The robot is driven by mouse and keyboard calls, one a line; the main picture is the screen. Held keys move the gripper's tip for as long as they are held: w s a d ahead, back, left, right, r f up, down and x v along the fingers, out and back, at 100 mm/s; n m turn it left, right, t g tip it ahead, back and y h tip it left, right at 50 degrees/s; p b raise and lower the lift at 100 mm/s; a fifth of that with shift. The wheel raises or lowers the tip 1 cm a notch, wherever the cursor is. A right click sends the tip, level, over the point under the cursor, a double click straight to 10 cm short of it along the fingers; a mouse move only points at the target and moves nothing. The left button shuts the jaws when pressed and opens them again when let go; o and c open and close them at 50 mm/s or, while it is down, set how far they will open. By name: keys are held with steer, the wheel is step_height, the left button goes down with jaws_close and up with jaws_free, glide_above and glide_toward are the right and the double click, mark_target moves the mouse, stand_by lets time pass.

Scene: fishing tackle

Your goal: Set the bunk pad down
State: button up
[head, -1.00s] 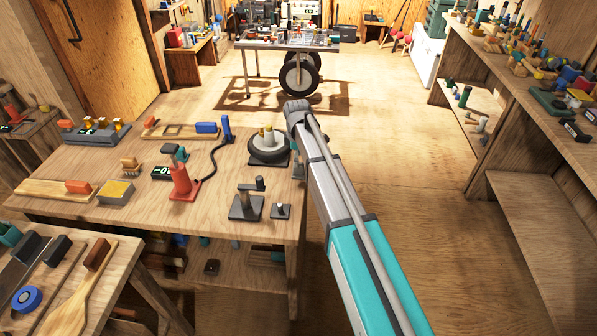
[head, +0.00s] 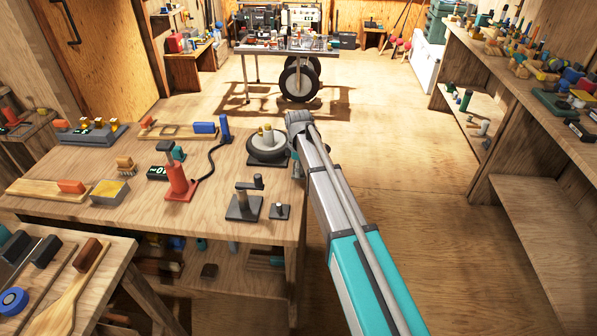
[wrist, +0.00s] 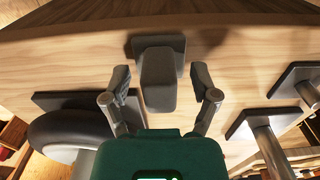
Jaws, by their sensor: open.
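A dark grey rounded block, which I take to be the bunk pad (wrist: 158,80), shows in the wrist view between my fingers. A flat dark square base (wrist: 158,45) shows at its far end, on the wooden bench. My gripper (wrist: 158,86) is open, with one finger on each side of the block and visible gaps between them. In the head view my gripper (head: 298,165) is at the right edge of the bench. I cannot make out the pad there, as my arm covers that spot.
A wheel on a dark plate (head: 266,143) stands close to the left of my gripper. Two metal posts on dark bases (head: 244,205) (head: 279,211) stand nearer on the bench (head: 130,225). A red stand (head: 178,182) is further left. Open floor lies right of the bench.

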stand_by(0.3)
jaws_close()
steer(key=shift+r, duration=0.2)
stand_by(0.4)
step_height(320, 180, up, 3)
steer(key=p, duration=0.3)
steer(key=s+d+r+p, duration=0.4)
steer(key=s+r+p, duration=0.5)
steer(key=s, duration=0.4)
steer(key=shift+s+r+p, duration=0.2)
steer(key=shift+r+p, duration=0.15)
steer(key=shift+p, duration=0.15)
